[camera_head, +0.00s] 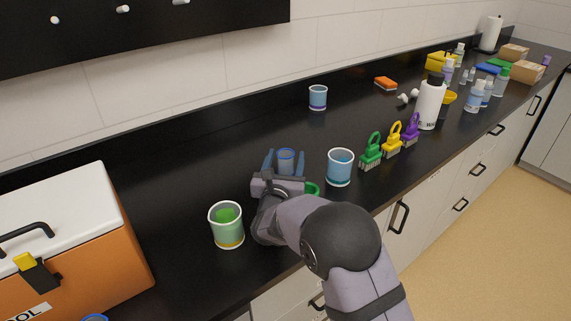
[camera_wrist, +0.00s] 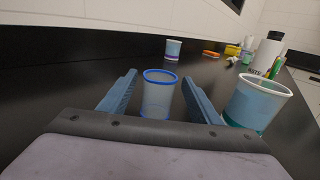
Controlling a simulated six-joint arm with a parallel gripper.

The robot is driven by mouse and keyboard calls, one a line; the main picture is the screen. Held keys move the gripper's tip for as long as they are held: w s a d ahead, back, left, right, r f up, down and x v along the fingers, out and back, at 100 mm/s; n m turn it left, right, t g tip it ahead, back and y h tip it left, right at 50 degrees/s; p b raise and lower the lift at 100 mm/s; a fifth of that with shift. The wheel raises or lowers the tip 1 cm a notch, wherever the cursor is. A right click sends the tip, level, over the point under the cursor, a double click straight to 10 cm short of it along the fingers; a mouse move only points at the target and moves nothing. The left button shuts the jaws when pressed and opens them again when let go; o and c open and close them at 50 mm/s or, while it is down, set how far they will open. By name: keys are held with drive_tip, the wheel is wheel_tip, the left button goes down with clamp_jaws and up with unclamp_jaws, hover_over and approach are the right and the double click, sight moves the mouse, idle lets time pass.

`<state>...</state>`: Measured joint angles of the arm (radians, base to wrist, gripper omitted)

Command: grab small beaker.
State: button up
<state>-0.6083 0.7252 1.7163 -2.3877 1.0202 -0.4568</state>
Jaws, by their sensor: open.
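The small beaker (camera_head: 286,160) is a clear cup with a blue rim standing on the black counter. My gripper (camera_head: 286,157) is open, and its two blue fingers stand on either side of the beaker. In the wrist view the small beaker (camera_wrist: 158,95) sits between the fingers of my gripper (camera_wrist: 160,85), with a gap showing on both sides. Its lower part is hidden behind my gripper's body in the head view.
A larger blue-filled beaker (camera_head: 340,167) stands close on the right. A green-filled beaker (camera_head: 226,225) is near my wrist on the left. Another blue beaker (camera_head: 318,97) stands farther back. Brushes (camera_head: 371,151) and a white bottle (camera_head: 430,104) line the right. An orange cooler (camera_head: 75,250) is at left.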

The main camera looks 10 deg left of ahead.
sight(287, 153)
drive_tip(key=shift+w+f+p, duration=0.1)
drive_tip(key=shift+w+p, duration=0.7)
drive_tip(key=shift+w, duration=1.65)
drive_tip(key=c, duration=1.1)
